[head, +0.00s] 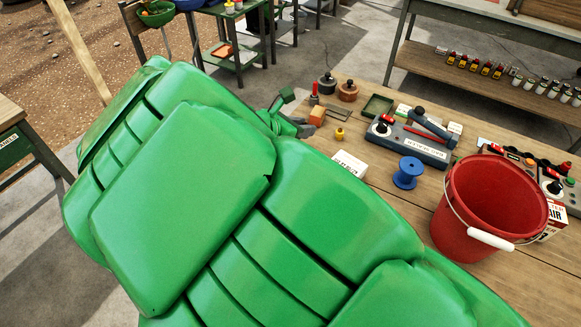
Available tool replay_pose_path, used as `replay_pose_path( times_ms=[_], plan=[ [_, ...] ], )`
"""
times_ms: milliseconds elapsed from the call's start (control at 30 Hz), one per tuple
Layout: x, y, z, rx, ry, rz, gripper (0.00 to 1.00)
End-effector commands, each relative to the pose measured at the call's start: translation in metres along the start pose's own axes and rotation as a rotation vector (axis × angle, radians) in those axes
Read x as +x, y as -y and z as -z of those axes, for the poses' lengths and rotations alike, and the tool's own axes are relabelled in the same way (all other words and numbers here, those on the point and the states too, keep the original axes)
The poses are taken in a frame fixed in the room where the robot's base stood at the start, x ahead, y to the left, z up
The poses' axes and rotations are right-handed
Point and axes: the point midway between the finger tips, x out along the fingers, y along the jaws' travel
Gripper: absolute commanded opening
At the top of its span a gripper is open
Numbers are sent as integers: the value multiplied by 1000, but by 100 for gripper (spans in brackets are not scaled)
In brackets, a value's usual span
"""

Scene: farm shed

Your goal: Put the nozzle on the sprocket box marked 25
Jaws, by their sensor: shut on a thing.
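My gripper (297,127) shows only in part at the far end of my green arm, which hides most of it. It is shut, and a small dark green piece (284,98) sticks up beside it; this looks like the nozzle, though its shape is mostly hidden. A small white box (349,164) with dark print lies on the wooden table, right of the gripper and partly behind my arm. It may be a sprocket box, but I cannot read its number. No mark 25 is legible anywhere.
The wooden table (395,196) holds a red bucket (480,205), a blue spool (408,172), a grey control box (412,144), a dark green tray (377,106), an orange block (317,115) and a yellow piece (340,134). A shelf (475,80) with small bottles stands behind.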

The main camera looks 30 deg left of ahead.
Motion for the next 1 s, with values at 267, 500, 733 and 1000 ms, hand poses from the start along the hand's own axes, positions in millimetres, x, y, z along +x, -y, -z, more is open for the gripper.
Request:
replay_pose_path(
  times_ms=[267, 500, 733, 1000],
  plan=[
    [-31, -2, 24, -6, 4, 2, 0],
    [-32, -2, 37, -8, 6, 4, 0],
    [-18, -2, 60, -7, 6, 2, 0],
    [-8, -2, 79, -9, 6, 3, 0]
  ],
)
